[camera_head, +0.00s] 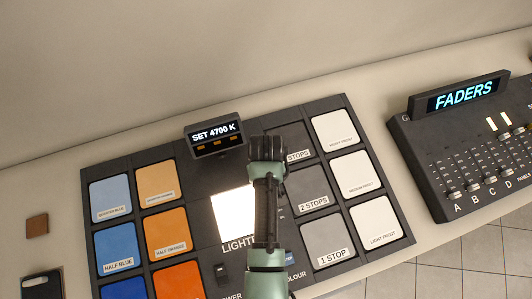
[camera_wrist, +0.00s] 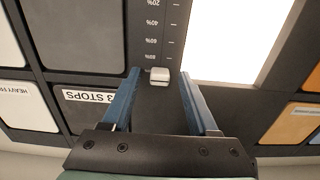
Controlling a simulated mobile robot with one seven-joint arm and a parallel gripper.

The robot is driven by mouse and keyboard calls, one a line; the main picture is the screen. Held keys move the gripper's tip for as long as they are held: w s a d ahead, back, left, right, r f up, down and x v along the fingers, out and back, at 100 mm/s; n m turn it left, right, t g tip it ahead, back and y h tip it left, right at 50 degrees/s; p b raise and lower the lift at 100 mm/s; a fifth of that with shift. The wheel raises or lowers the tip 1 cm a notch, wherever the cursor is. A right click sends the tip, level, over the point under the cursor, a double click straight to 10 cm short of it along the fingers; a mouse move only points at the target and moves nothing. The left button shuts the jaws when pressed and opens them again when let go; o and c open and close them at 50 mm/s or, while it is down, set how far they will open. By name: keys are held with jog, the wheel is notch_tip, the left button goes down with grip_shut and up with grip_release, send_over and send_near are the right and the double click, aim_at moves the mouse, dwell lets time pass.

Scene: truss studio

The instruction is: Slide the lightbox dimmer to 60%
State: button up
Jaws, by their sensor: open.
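The lightbox (camera_head: 234,213) is a glowing white panel, also bright in the wrist view (camera_wrist: 230,38). Beside it in the wrist view runs the dimmer scale (camera_wrist: 152,30), upside down, with marks from 20% to 80%. The white dimmer knob (camera_wrist: 159,77) sits just past the 80% mark, on the side away from 60%. My gripper (camera_wrist: 159,74) is open, with one blue finger on each side of the knob and gaps visible between. In the head view my gripper (camera_head: 267,150) and arm hide the knob and most of the scale.
A small display (camera_head: 214,135) reading SET 4700 K stands at the panel's back edge. Colour and stop tiles flank the lightbox, such as the half orange one (camera_head: 167,235). A fader console (camera_head: 465,150) stands at right. A brown block (camera_head: 37,224) lies at left.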

grip_shut()
dwell(0.3)
dwell(1.2)
